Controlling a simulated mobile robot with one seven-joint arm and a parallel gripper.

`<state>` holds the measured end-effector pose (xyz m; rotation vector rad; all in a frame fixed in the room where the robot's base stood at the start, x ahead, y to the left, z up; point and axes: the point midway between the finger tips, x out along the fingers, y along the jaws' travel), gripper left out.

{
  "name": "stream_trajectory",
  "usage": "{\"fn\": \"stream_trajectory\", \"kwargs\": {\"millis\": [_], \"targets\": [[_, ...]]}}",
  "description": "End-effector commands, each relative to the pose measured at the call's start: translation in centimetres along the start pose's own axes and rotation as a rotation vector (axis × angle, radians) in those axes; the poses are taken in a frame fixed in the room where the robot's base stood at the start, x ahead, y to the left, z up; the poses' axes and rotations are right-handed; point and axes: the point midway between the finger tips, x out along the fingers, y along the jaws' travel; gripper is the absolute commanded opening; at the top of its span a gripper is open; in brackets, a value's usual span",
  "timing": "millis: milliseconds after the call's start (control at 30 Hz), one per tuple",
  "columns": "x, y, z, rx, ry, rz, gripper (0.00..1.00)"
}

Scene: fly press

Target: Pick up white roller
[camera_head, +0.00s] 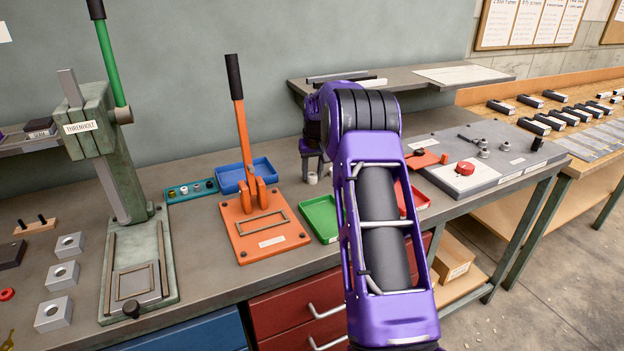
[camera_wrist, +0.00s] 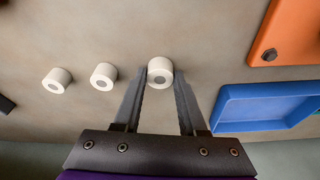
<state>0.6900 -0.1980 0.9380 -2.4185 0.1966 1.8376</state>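My gripper (camera_wrist: 160,82) is open, with one finger on each side of the right roller near the fingertips. The gap beside the roller is small; I cannot tell whether either finger touches it. In the head view my gripper (camera_head: 314,169) points down at the back of the bench, with a white roller (camera_head: 312,178) between its fingers. My arm hides the other rollers there.
A blue tray (camera_wrist: 265,107) lies right of my gripper in the wrist view, with an orange base plate (camera_wrist: 291,32) above it. The orange lever press (camera_head: 262,225), a green tray (camera_head: 320,217) and a red tray (camera_head: 417,198) stand nearby. A shelf (camera_head: 400,77) overhangs behind.

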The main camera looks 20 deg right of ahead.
Motion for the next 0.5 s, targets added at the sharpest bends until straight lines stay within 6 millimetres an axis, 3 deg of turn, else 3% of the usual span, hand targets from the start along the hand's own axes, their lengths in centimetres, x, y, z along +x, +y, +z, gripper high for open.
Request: {"fn": "stream_trajectory", "kwargs": {"millis": [33, 200, 500], "targets": [[0.00, 0.00, 0.01, 0.000, 0.000, 0.000, 0.29], [-0.01, 0.01, 0.01, 0.000, 0.000, 0.000, 0.00], [-0.17, 0.01, -0.05, 0.000, 0.000, 0.000, 0.00]]}}
